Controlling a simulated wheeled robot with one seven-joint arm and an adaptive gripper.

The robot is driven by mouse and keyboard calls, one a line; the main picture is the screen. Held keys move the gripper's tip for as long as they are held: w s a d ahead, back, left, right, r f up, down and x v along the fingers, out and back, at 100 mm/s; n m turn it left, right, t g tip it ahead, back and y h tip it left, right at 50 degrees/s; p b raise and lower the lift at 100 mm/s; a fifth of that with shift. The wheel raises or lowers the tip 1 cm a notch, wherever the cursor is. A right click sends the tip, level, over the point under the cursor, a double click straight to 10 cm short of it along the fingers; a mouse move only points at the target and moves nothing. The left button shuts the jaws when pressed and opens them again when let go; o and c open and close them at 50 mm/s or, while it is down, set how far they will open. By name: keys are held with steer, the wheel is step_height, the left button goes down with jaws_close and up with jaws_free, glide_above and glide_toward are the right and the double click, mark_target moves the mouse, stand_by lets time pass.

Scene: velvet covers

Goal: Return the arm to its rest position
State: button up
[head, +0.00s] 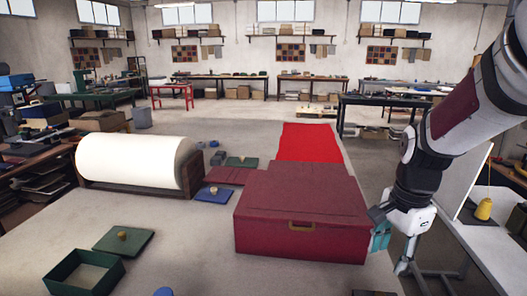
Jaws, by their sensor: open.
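My arm comes in from the upper right of the head view and bends down at the right side. My gripper (390,256) hangs at its lower end, just right of a large dark red box (300,238) with a brass-coloured handle. The gripper is open, with its fingers apart. I see nothing held between them. I cannot tell whether it touches the box's right side.
A green open box (62,283) and a green lid (124,240) lie at lower left. A white roll (135,161) rests in a wooden cradle. Red cloth (311,143) lies behind the box. A white table (489,243) with a yellow cone (483,209) stands at right.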

steer(key=s+a+r+n+t, duration=0.5)
steer(key=s+a+r+n, duration=0.4)
steer(key=s+r+n, duration=0.2)
steer(key=s+n, duration=0.2)
steer(key=n, duration=0.2)
steer(key=shift+s+a+r, duration=0.15)
steer(key=shift+s+r, duration=0.2)
stand_by(0.4)
